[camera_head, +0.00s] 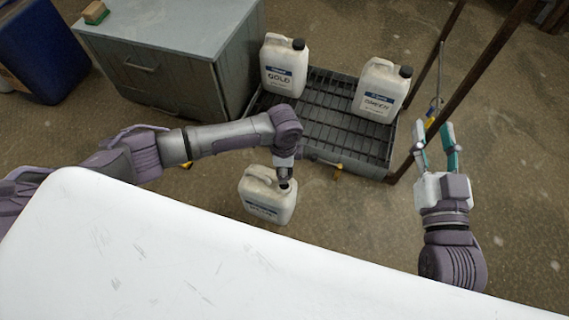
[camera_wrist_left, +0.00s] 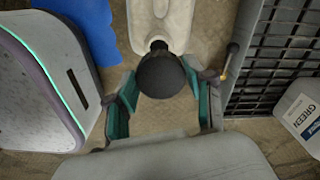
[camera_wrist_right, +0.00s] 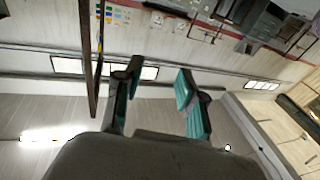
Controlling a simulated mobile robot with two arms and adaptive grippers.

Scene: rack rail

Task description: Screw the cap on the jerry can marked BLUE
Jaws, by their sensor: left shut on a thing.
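A white jerry can (camera_head: 268,200) stands on the floor in front of the rack; its label is too small and shaded to read. It also shows at the top of the left wrist view (camera_wrist_left: 170,22). My left gripper (camera_head: 284,178) points down over its spout, shut on a black cap (camera_wrist_left: 161,74). The cap sits at the can's neck; I cannot tell how far it is threaded. Two other white cans, GOLD (camera_head: 284,68) and GREEN (camera_head: 381,92), stand capped on the rack. My right gripper (camera_head: 436,150) is open and empty, right of the rack.
The dark slatted rack (camera_head: 325,110) lies behind the can, with brown posts (camera_head: 480,70) at its right. A grey cabinet (camera_head: 170,60) stands at the left, with a green-and-tan brush (camera_head: 95,12) on top. A blue container (camera_head: 42,50) stands at far left.

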